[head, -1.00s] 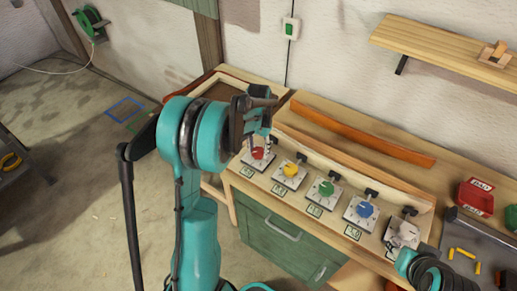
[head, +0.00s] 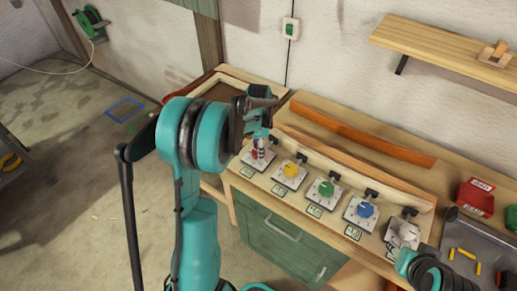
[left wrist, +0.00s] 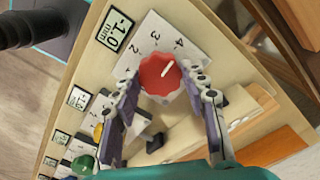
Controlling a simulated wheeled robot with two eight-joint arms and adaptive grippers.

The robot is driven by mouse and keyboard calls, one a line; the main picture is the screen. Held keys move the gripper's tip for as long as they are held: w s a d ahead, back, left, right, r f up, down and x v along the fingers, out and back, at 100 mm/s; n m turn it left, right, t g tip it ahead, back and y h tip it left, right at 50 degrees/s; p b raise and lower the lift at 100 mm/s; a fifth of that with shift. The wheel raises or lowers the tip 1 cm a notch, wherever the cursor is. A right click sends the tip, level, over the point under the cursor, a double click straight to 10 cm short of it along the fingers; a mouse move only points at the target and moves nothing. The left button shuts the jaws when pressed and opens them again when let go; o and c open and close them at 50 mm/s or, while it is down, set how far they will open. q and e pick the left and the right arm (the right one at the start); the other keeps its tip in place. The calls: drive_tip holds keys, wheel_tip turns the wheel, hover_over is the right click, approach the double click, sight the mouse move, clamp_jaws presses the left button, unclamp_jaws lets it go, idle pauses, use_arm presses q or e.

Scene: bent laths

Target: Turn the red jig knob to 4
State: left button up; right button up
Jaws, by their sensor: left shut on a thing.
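The red jig knob (left wrist: 157,78) sits on a white plate (left wrist: 137,53) numbered 2, 3 and 4. Its white pointer line aims roughly at the 4 in the left wrist view. A label beside the plate reads -1.0 mm (left wrist: 116,29). My left gripper (left wrist: 162,88) is shut on the red knob, with one finger on each side of it. In the head view the left gripper (head: 259,148) comes down from above and hides part of the red knob (head: 254,155). My right gripper cannot be seen; only part of that arm shows at lower right.
Yellow (head: 291,170), green (head: 326,188), blue (head: 364,209) and white (head: 407,231) knobs continue the row to the right. A bent wooden lath (head: 350,167) runs behind them, and an orange strip (head: 360,133) lies farther back. A red box (head: 475,197) stands at right.

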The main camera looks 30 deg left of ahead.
use_arm(q)
drive_tip(key=shift+m, duration=0.6)
drive_tip(key=o, duration=1.2)
drive_tip(key=shift+c, duration=0.2)
wheel_tip(320, 180, up, 12)
drive_tip(key=shift+d, duration=0.1)
drive_tip(key=s+d+f+n+t+b, duration=0.2)
drive_tip(key=s+d+n+t, duration=0.5)
drive_tip(key=s+d, duration=0.8)
drive_tip(key=s+n, duration=0.3)
drive_tip(key=s, duration=0.1)
drive_tip(key=shift+f, duration=0.4)
